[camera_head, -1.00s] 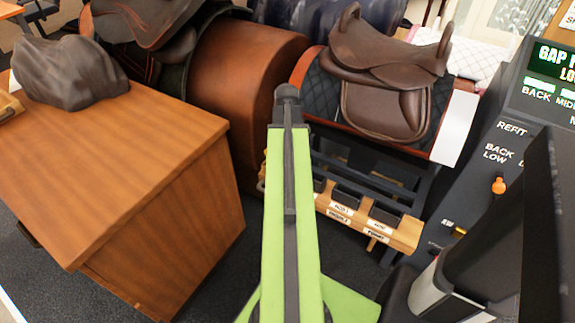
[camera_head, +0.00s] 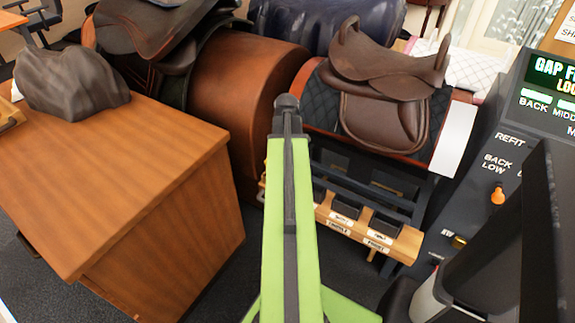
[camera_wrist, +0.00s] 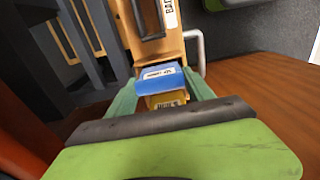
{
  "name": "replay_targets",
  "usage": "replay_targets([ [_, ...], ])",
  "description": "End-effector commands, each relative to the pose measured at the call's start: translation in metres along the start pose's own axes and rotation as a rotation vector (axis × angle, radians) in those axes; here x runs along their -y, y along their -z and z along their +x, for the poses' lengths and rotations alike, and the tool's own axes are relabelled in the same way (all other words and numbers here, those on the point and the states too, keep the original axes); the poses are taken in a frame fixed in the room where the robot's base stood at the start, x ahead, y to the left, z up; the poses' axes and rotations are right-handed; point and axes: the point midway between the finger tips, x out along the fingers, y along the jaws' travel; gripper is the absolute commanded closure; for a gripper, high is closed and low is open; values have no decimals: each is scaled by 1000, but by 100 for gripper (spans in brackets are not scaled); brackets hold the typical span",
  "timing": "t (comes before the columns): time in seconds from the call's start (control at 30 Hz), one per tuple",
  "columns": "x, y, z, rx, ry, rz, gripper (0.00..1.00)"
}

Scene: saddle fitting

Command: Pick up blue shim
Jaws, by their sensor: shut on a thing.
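The blue shim (camera_wrist: 161,78) shows in the wrist view as a small block with a white printed label on its edge. My gripper (camera_wrist: 160,88) has its green fingers on either side of the shim and is shut on it. A yellow labelled piece (camera_wrist: 167,100) shows just below the shim, partly hidden by the dark bar of my gripper. In the head view my green arm hides the gripper and the shim.
A wooden rack (camera_head: 385,238) with labelled dark bins stands below the brown saddle (camera_head: 385,80). A wooden cabinet (camera_head: 130,180) is at left. A grey console (camera_head: 490,170) with an orange knob stands at right, close to the rack.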

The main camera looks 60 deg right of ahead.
Motion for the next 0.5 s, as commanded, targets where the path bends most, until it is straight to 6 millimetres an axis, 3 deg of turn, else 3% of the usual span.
replay_targets([
  [0.4,0,0,-86,0,0,0,99],
  [0.5,0,0,-96,0,0,0,99],
])
